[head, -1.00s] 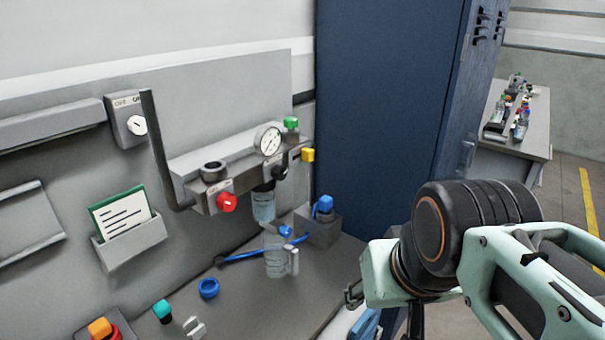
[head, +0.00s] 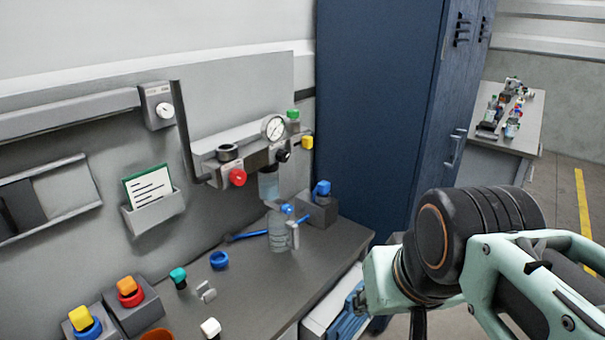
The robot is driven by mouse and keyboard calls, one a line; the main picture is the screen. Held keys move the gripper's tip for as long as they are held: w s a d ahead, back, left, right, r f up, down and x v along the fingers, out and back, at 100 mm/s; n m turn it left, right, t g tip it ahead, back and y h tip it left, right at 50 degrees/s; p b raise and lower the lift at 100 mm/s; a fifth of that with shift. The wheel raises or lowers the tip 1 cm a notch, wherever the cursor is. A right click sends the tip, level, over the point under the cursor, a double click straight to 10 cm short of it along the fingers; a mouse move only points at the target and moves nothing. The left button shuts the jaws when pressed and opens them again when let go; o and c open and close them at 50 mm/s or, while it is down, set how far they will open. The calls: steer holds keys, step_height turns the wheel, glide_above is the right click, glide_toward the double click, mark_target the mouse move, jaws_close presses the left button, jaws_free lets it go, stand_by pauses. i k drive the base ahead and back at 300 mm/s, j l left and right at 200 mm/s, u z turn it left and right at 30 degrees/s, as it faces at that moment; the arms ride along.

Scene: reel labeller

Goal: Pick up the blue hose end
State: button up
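A blue hose (head: 250,235) lies on the grey bench (head: 318,262) at its back, partly behind a clear bottle (head: 278,237). A blue end piece (head: 287,209) shows at the bottle's top; whether it joins the hose is unclear. Another blue fitting (head: 322,187) sits on a grey block (head: 318,212) to the right. My arm comes in from the right, in front of the bench's right end. Only a dark part of my gripper (head: 418,323) shows below the wrist at the bottom edge; its fingertips are hidden. It is apart from the blue pieces.
A panel unit with a gauge (head: 274,127) and a red knob (head: 237,177) overhangs the bench. A blue ring (head: 219,260), a teal-capped piece (head: 178,277) and button boxes (head: 133,303) stand left. An open drawer (head: 335,308) juts out below. A blue cabinet (head: 380,110) stands behind.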

mark_target(323, 188)
steer(key=k+u, duration=0.1)
steer(key=u, duration=0.35)
steer(key=k+u, duration=0.1)
steer(key=u, duration=1.6)
steer(key=k+l+u, duration=0.2)
steer(key=l, duration=0.45)
steer(key=k+l, duration=0.1)
steer(key=l, duration=0.65)
steer(key=k+l, duration=0.1)
steer(key=l, duration=1.45)
steer(key=k+l, duration=0.15)
steer(key=l, duration=0.6)
steer(key=k+j, duration=0.15)
steer(key=k, duration=0.15)
